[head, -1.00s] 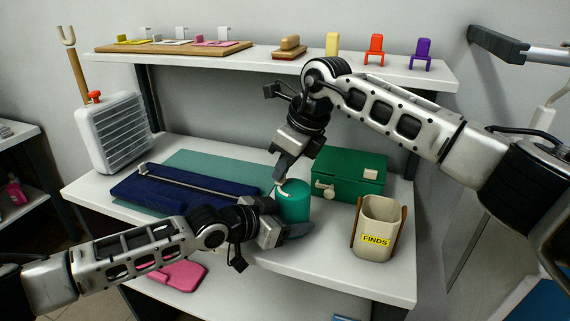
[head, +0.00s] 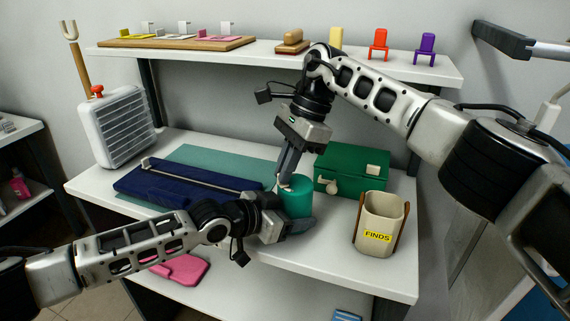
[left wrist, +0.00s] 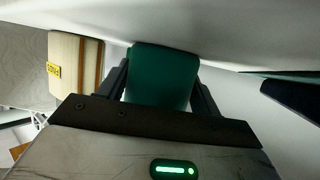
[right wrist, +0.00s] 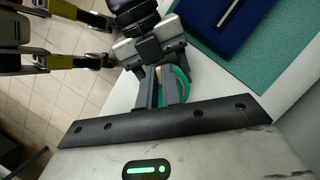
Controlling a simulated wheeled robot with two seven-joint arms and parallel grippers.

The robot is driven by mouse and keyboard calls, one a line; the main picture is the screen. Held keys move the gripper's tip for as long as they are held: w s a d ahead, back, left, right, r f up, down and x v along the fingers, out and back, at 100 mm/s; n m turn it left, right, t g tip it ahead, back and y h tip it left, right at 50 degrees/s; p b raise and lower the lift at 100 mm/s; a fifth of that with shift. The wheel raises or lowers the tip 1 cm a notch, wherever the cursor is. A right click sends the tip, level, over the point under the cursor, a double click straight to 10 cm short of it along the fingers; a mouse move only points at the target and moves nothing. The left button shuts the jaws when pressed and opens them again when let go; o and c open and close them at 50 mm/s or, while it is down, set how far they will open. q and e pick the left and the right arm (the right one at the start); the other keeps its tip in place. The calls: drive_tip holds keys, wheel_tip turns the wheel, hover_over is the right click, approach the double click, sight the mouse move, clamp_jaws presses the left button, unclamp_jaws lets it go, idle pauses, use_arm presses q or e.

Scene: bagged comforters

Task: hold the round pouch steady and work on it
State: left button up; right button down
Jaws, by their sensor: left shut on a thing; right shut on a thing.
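The round pouch (head: 296,200) is a teal upright cylinder on the white table near its front edge. My left gripper (head: 291,225) reaches in low from the left and is shut on the pouch's side. In the left wrist view the pouch (left wrist: 160,75) sits between both fingers. My right gripper (head: 284,184) points down from above, shut at the pouch's upper left rim. A small pale part shows at its fingertips, apparently a pull tab, mostly hidden. In the right wrist view the teal rim (right wrist: 181,84) curves beside the fingers.
A green box (head: 350,171) stands close behind the pouch, and a beige FINDS bin (head: 380,222) to its right. A navy folded item (head: 185,185) with a metal bar lies left on a teal mat (head: 225,160). A shelf (head: 270,58) spans above.

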drive_tip(key=shift+s+d+n+g, duration=0.1)
drive_tip(key=shift+n+g, duration=0.1)
drive_tip(key=shift+n, duration=0.4)
drive_tip(key=shift+s+d+n+g, duration=0.1)
drive_tip(key=shift+n+g, duration=0.1)
drive_tip(key=shift+n, duration=0.4)
drive_tip(key=shift+h, duration=0.3)
